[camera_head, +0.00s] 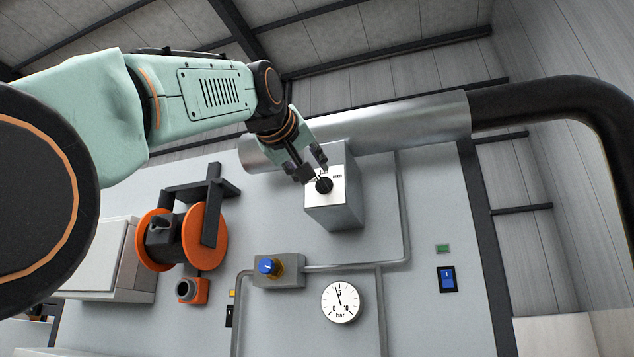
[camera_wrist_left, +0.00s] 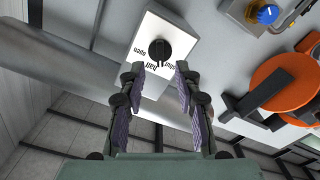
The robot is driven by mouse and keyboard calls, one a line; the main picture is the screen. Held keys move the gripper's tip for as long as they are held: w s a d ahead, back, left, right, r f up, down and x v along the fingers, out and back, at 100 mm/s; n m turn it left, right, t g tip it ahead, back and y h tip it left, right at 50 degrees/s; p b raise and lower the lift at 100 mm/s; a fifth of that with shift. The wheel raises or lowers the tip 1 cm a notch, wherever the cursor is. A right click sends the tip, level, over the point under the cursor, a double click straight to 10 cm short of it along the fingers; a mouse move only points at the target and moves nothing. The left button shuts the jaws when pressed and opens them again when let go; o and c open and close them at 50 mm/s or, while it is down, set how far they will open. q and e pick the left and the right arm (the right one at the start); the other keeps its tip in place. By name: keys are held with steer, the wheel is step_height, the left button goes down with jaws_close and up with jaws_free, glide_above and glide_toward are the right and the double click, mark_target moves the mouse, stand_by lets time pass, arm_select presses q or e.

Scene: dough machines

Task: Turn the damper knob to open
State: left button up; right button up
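The damper knob (camera_head: 324,185) is a round black knob on the white front plate of a grey box (camera_head: 336,213) on the wall panel. In the left wrist view the knob (camera_wrist_left: 160,50) sits above and between my fingertips, with "open", "half" and "shut" printed around its lower side. Which label it points to is too small to tell surely. My left gripper (camera_head: 315,168) is right at the box in the head view. In the wrist view my left gripper (camera_wrist_left: 158,75) is open and empty, its fingers apart just short of the knob. My right gripper is not in view.
A metal duct (camera_head: 400,122) runs behind the box into a black pipe (camera_head: 545,100). Below are a blue knob (camera_head: 268,266), a pressure gauge (camera_head: 340,302) and a blue switch (camera_head: 447,279). An orange reel (camera_head: 208,235) stands out at the left.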

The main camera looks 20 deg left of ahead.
mark_target(322, 184)
arm_select(q)
steer(key=w+p, duration=0.2)
steer(key=w, duration=0.1)
steer(key=shift+a+r, duration=0.15)
steer(key=shift+r, duration=0.15)
steer(key=shift+w+p, duration=0.7)
steer(key=shift+w, duration=0.1)
steer(key=shift+w+d+f+p, duration=0.1)
steer(key=shift+w+d+p, duration=0.1)
steer(key=shift+w, duration=0.25)
steer(key=shift+w+d+p, duration=0.1)
steer(key=shift+w+p, duration=0.05)
steer(key=shift+w, duration=0.3)
steer(key=shift+w+a+f, duration=0.1)
steer(key=shift+w+f, duration=0.05)
steer(key=shift+w, duration=0.25)
steer(key=shift+s+a, duration=0.15)
steer(key=shift+s, duration=0.25)
steer(key=shift+c, duration=0.3)
steer(key=shift+w, duration=0.3)
jaws_close()
